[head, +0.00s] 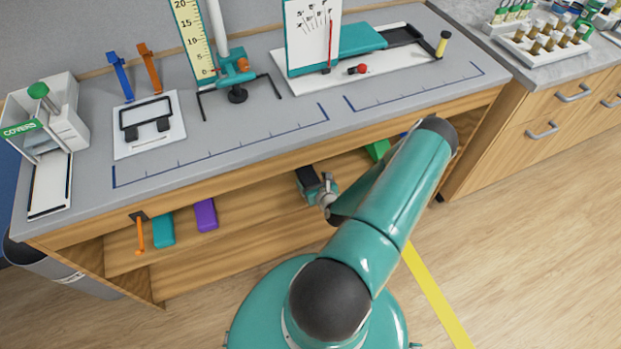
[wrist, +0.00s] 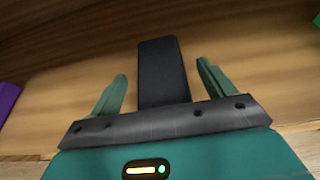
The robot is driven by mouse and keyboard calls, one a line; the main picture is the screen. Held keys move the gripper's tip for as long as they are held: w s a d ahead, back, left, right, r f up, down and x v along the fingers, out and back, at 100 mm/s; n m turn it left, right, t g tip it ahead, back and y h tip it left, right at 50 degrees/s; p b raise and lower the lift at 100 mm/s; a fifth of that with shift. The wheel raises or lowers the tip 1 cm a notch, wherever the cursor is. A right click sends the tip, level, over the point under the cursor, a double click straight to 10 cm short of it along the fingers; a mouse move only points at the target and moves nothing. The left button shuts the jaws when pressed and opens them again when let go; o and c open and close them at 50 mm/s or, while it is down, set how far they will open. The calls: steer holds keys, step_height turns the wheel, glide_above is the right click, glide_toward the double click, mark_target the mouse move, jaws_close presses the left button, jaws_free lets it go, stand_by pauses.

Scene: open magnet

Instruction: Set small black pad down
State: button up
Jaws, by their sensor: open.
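The small black pad (wrist: 163,72) is a dark, flat, oblong block in the wrist view. It lies between the two green fingers of my gripper (wrist: 162,88), with a visible gap on each side. My gripper is open and its fingers do not touch the pad. The pad's near end is hidden behind the gripper's grey front plate. Wooden shelf (wrist: 230,78) shows around the pad, and it appears to rest there. In the head view the dark pad (head: 308,178) shows at my gripper (head: 318,184), on the lower shelf under the bench.
A teal block (head: 163,229) and a purple block (head: 206,214) sit left on the same shelf. A green block (head: 378,149) is to the right, partly behind my arm. The grey benchtop (head: 235,155) overhangs the shelf. An orange hook-like part (head: 140,235) hangs at the left.

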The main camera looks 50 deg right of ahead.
steer(key=v, duration=0.9)
steer(key=shift+s, duration=0.3)
steer(key=shift+s+a+r, duration=0.1)
steer(key=shift+a+r, duration=0.05)
steer(key=shift+a, duration=0.05)
